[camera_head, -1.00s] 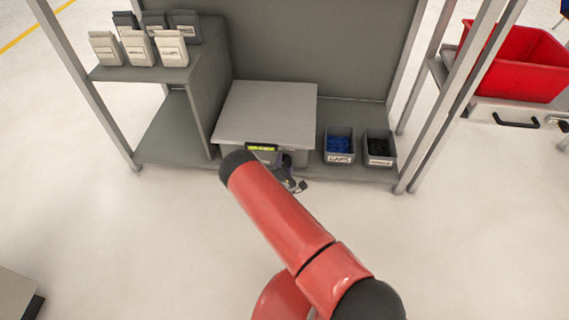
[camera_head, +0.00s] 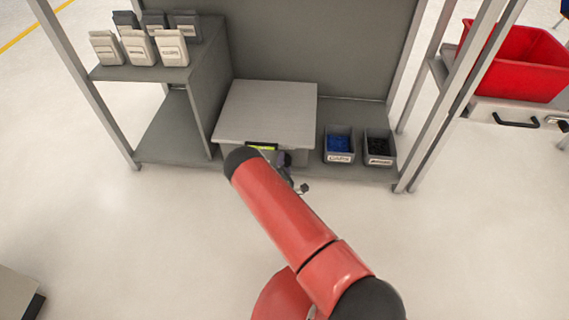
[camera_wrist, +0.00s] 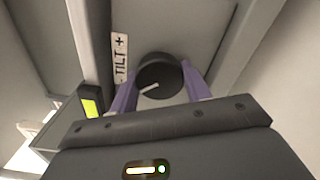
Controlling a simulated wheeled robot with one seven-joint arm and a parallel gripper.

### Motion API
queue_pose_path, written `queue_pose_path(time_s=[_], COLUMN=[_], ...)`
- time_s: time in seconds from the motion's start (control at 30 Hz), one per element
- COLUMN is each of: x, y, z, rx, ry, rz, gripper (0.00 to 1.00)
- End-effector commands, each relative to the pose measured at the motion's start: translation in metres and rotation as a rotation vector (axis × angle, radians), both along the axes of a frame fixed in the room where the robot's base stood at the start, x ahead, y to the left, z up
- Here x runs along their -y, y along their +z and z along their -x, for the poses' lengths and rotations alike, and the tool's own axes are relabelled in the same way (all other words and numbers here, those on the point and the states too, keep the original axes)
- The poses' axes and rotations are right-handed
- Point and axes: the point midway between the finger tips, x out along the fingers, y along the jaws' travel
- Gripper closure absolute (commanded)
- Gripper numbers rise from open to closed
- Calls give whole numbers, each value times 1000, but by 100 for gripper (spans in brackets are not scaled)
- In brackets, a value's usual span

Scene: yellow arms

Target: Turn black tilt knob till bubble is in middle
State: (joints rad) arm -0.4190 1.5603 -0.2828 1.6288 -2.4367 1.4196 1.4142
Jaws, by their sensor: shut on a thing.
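The black tilt knob (camera_wrist: 158,76) is in the wrist view, with a white pointer line aimed toward the lower left. The two purple fingers of my gripper (camera_wrist: 160,84) stand on either side of it and are shut on it. A white label (camera_wrist: 120,58) beside it reads "TILT +". A yellow-green level window (camera_wrist: 92,104) sits left of the knob. It also shows in the head view (camera_head: 262,147) on the front of the grey platform (camera_head: 265,110). I cannot make out the bubble. In the head view my arm hides the knob, and my gripper is partly hidden behind the arm.
The platform stands on a grey workbench. Two small bins stand at its right, one with blue parts (camera_head: 338,145) and one with black parts (camera_head: 379,149). Several pouches (camera_head: 170,47) stand on a raised shelf at the left. A red crate (camera_head: 515,62) is at the far right.

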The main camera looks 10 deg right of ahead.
Motion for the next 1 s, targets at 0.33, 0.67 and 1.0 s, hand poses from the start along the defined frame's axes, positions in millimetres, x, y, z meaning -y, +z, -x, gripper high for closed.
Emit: queue_pose_path(time_s=[0.33,0.67,1.0], x=[0,-7,-23], y=[0,0,-1], z=[0,20,69], rx=[0,-4,-3], ry=[0,2,1], rz=[1,2,0], gripper=[31,31,31])
